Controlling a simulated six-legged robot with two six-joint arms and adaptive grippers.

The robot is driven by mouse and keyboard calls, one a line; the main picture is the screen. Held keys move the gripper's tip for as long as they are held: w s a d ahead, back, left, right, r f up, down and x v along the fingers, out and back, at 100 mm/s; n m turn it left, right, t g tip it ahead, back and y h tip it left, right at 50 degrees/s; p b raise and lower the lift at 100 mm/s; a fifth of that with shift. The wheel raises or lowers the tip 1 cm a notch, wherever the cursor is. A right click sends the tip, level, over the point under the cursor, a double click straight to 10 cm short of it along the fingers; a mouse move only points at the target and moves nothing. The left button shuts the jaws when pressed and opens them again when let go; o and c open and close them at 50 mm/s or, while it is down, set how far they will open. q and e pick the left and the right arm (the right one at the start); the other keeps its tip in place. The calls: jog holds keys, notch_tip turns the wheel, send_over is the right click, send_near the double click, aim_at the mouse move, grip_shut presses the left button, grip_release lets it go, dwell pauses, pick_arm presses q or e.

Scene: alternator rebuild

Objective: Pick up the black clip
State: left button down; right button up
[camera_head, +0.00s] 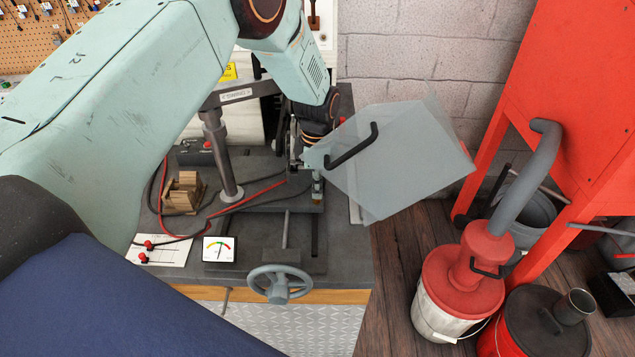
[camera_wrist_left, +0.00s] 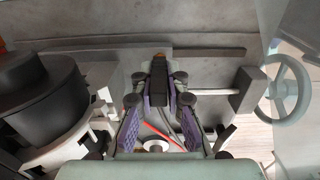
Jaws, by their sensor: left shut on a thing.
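My left gripper (camera_head: 295,158) reaches down over the bench, just left of the clear shield, and its fingertips are small and partly hidden by its own body. In the left wrist view, the purple-padded fingers of the left gripper (camera_wrist_left: 159,98) close in on a small, dark, upright piece, which I take for the black clip (camera_wrist_left: 158,82). The gripper is shut on it. The clip is hard to make out in the head view. My right gripper is not in view.
A clear shield (camera_head: 400,165) with a black handle stands close right of the gripper. A grey handwheel (camera_head: 281,284) is at the bench front. A grey post (camera_head: 220,150), wooden block (camera_head: 183,192), gauge (camera_head: 220,250) and red cable (camera_head: 250,194) lie left. A black round part (camera_wrist_left: 45,95) is nearby.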

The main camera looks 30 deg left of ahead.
pick_arm(q)
jog(key=shift+s+a, duration=0.1)
jog(key=shift+a, duration=0.1)
jog(key=shift+w+d+r, duration=0.1)
jog(key=shift+w+r, duration=0.1)
jog(key=shift+r, duration=0.2)
notch_tip(320, 180, up, 21)
jog(key=p, duration=0.4)
jog(key=shift+s+r, duration=0.15)
jog(key=shift+s, duration=0.1)
jog(key=shift+w, duration=0.2)
